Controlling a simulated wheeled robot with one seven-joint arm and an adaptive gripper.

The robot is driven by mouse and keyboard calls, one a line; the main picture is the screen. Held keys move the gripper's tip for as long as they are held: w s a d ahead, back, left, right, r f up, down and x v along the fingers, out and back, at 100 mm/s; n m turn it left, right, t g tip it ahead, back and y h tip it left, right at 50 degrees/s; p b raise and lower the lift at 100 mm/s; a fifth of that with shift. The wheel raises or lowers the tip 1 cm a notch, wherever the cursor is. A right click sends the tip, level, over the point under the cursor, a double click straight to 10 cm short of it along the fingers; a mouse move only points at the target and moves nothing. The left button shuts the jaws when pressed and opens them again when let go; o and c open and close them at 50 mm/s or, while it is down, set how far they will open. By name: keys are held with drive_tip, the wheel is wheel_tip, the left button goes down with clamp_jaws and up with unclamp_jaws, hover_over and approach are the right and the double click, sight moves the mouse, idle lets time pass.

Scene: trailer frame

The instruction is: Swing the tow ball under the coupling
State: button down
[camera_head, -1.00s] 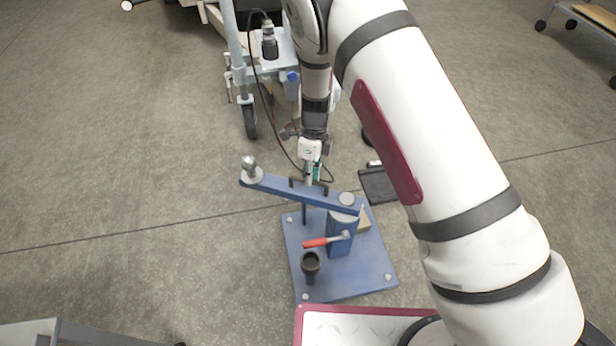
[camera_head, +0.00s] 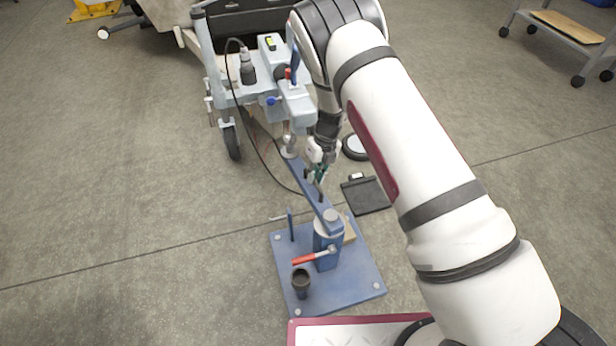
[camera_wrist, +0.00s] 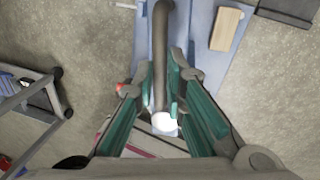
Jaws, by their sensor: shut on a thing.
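The blue swing arm (camera_head: 312,187) runs from its pivot post (camera_head: 327,240) back toward the trailer. The tow ball (camera_head: 288,142) stands on the arm's far end, close beside or below the nose of the light-blue coupling (camera_head: 297,108). I cannot tell whether it is centred under it. My gripper (camera_head: 319,172) is above the middle of the arm, shut on the arm's dark handle. In the wrist view, the teal-padded fingers (camera_wrist: 167,105) flank the grey handle bar (camera_wrist: 160,55). The fingers partly hide where they meet it.
The blue base plate (camera_head: 350,275) carries a red-handled lever (camera_head: 312,257), a dark cup (camera_head: 301,281), an upright pin (camera_head: 290,224) and a wooden block (camera_head: 348,229). A jockey wheel (camera_head: 232,142) stands left of the coupling. A black tray (camera_head: 367,195) lies right; floor to the left is clear.

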drive_tip(key=shift+w+d+m, duration=0.2)
drive_tip(key=shift+d+m, duration=0.25)
drive_tip(key=shift+m, duration=0.05)
drive_tip(key=shift+w+d+m, duration=0.2)
drive_tip(key=shift+d+m, duration=0.25)
drive_tip(key=shift+m, duration=0.05)
drive_tip(key=shift+d+t, duration=0.1)
drive_tip(key=shift+t, duration=0.2)
drive_tip(key=c, duration=1.7)
unclamp_jaws()
drive_tip(key=shift+o, duration=0.2)
wheel_tip(320, 180, up, 12)
drive_tip(key=d, duration=0.2)
drive_tip(key=shift+w, duration=0.25)
drive_tip(key=shift+d+f, duration=0.1)
